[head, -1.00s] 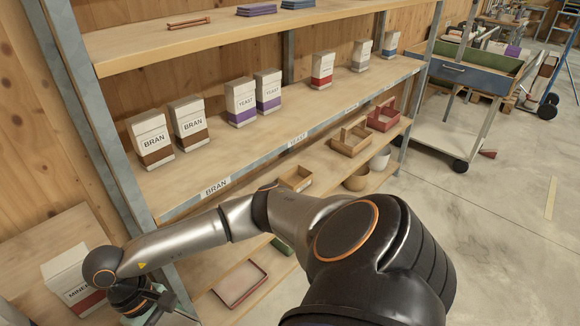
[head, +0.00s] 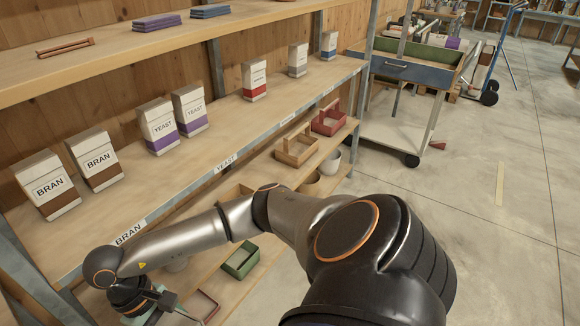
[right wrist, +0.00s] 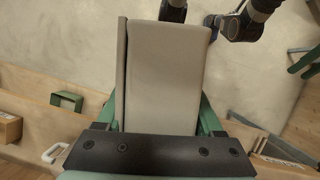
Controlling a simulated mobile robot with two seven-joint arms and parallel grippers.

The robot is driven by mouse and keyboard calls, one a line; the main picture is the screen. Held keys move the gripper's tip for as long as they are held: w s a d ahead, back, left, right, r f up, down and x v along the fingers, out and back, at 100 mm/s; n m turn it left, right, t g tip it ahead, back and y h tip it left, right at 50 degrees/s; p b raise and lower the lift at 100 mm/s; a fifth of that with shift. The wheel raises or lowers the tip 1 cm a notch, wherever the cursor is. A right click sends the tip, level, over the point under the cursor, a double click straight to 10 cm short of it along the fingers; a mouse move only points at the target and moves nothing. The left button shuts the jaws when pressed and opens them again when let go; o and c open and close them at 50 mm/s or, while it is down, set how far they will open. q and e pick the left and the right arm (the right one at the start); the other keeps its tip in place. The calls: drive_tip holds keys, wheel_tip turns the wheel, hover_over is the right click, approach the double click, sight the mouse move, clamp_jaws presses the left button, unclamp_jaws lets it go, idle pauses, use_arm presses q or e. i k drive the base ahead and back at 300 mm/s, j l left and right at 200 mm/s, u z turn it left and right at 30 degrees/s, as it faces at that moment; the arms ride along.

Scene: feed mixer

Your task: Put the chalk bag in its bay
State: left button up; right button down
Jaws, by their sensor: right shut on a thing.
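A plain grey-beige bag or box (right wrist: 165,75) fills the middle of the right wrist view; no label shows on it, so I take it as the chalk bag only by its colour. My right gripper (right wrist: 160,113) is shut on it, with green fingers on its two sides. In the head view my right arm reaches to the lower left, and the bag is not clearly visible there. On the middle shelf (head: 232,112) a bag with a grey band (head: 298,61) stands between a red-banded bag (head: 254,80) and a blue-banded bag (head: 329,46). My left gripper is not in view.
Two BRAN bags (head: 96,160) and two YEAST bags (head: 158,127) stand on the left of the middle shelf. Bare shelf separates the groups. Wooden (head: 297,148) and red (head: 328,121) carriers sit below. A trolley (head: 395,130) stands beyond; the floor at right is clear.

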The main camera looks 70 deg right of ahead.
sight(298, 83)
drive_tip(key=l+z, duration=0.3)
drive_tip(key=l, duration=3.35)
drive_tip(key=k+z, duration=0.05)
